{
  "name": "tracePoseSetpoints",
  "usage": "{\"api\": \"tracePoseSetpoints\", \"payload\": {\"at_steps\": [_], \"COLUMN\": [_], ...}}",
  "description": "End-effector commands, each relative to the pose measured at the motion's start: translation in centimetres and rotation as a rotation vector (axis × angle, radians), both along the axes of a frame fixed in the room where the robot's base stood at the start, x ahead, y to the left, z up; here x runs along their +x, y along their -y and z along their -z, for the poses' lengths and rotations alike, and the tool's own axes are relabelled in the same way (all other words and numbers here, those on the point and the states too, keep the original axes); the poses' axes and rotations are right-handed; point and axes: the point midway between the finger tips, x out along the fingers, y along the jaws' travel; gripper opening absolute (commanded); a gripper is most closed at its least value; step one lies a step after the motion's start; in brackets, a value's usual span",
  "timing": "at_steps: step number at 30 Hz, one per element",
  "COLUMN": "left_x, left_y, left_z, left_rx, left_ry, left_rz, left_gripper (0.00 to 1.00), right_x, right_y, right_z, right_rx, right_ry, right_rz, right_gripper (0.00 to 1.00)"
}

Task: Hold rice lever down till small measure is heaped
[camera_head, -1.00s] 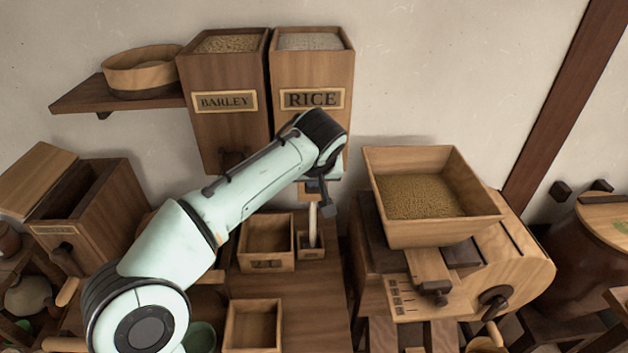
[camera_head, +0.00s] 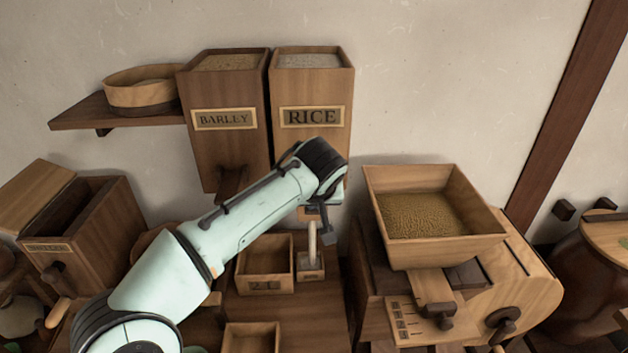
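The rice bin (camera_head: 311,88) hangs on the wall, labelled RICE, with pale grain at its open top. My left arm reaches across its lower front, and my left gripper (camera_head: 322,225) is at the bin's underside, where the lever would be; the lever itself is hidden or too small to make out. Whether the gripper's fingers are shut cannot be seen. A pale stream of rice (camera_head: 312,240) falls from the spout into the small measure (camera_head: 311,266), a little wooden box on the bench. The level inside the measure is hard to see. My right gripper is out of view.
A larger wooden box (camera_head: 265,281) stands just left of the small measure, and another box (camera_head: 251,338) is in front. The barley bin (camera_head: 225,150) adjoins the rice bin. A grain-filled hopper (camera_head: 476,252) on a wooden machine stands right. A shelf (camera_head: 68,117) holds a round tub (camera_head: 140,93).

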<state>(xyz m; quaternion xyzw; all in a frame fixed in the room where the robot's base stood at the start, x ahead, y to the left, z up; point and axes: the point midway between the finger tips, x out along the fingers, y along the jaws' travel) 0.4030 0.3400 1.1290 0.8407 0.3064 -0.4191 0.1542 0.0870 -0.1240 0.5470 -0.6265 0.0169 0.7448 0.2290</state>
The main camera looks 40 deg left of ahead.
Motion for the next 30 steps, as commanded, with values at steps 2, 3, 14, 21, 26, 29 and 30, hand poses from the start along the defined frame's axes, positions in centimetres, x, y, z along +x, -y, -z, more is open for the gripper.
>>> {"api": "tracePoseSetpoints", "payload": {"at_steps": [2,3,14,21,26,29,30], "left_x": [-0.02,-0.02,-0.04,-0.04,-0.04,-0.05,-0.05], "left_y": [0.15,0.15,0.17,0.16,0.14,-0.01,-0.11], "left_z": [0.62,0.63,0.73,0.75,0.67,0.17,-0.17], "left_rx": [-0.003,-0.004,-0.004,-0.004,-0.004,-0.004,-0.004], "left_ry": [-0.016,-0.016,-0.019,-0.020,-0.020,-0.019,-0.018], "left_rz": [0.000,0.000,0.001,0.000,0.000,-0.001,0.000], "left_gripper": [0.00,0.00,0.00,0.00,0.00,0.00,0.00], "right_x": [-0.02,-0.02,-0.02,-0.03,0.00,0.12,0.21], "right_y": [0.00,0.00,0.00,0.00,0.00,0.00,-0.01], "right_z": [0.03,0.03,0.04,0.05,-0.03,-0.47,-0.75], "right_rx": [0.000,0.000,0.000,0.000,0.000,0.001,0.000], "right_ry": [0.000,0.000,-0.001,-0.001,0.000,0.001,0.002], "right_rz": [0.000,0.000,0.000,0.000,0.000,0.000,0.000], "right_gripper": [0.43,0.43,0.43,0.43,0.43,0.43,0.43]}}
